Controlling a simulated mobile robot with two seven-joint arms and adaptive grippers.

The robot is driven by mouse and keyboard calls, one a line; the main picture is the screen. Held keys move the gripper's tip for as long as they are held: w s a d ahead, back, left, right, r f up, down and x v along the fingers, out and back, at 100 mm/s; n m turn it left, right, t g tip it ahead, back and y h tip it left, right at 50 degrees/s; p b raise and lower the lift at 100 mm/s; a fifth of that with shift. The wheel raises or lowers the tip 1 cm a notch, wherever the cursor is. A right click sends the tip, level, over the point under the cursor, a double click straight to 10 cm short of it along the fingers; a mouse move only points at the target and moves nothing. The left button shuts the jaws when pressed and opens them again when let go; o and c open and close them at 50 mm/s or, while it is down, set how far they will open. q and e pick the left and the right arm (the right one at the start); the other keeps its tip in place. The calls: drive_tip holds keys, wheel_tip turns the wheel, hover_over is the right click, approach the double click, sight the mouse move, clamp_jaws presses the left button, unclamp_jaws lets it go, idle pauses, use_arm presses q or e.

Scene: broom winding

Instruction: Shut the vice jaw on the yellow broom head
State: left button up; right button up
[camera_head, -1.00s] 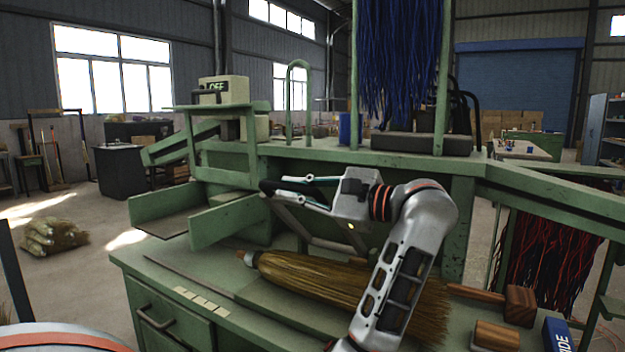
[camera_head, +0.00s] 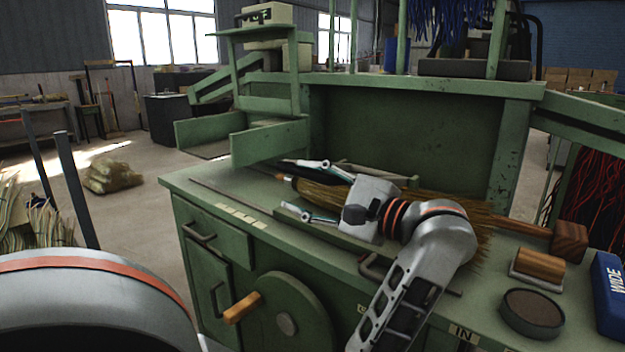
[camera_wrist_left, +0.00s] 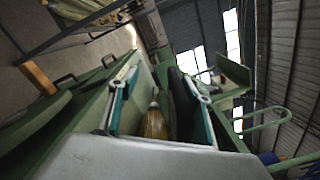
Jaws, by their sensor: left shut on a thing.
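The yellow broom head (camera_head: 328,196) lies on its side on the green bench, its bristles toward the right. The vice's near jaw (camera_head: 345,240) is a low green plate along its front; part of it is hidden behind my gripper. My left gripper (camera_head: 284,183) reaches over the broom from the right, one finger on the far side and one on the near side. It is shut on the vice jaw, with its fingers wide apart. The left wrist view shows the broom (camera_wrist_left: 155,122) between the two fingers, with a dark plate beside it. My right gripper is not in view.
A handwheel (camera_head: 287,322) with a wooden knob is on the bench front. A mallet (camera_head: 569,241), a wooden-backed block (camera_head: 540,264), a round tin (camera_head: 532,308) and a blue box (camera_head: 608,290) stand at the right.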

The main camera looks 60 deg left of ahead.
use_arm(q)
drive_tip(key=shift+o, duration=0.2)
drive_tip(key=f, duration=0.3)
drive_tip(key=shift+w+a+f+m, duration=0.1)
drive_tip(key=shift+w+f+m, duration=0.15)
drive_tip(key=shift+m, duration=0.05)
drive_tip(key=shift+a+f, duration=0.2)
drive_tip(key=shift+a, duration=0.05)
clamp_jaws()
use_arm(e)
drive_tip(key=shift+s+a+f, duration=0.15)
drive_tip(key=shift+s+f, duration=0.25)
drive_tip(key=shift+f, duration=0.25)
use_arm(q)
drive_tip(key=shift+d+r, duration=0.1)
drive_tip(key=shift+r, duration=0.05)
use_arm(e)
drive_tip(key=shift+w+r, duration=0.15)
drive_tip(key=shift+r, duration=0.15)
use_arm(q)
drive_tip(key=o, duration=0.5)
unclamp_jaws()
drive_tip(key=shift+r, duration=0.3)
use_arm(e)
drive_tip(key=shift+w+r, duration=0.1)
use_arm(q)
drive_tip(key=shift+r, duration=0.1)
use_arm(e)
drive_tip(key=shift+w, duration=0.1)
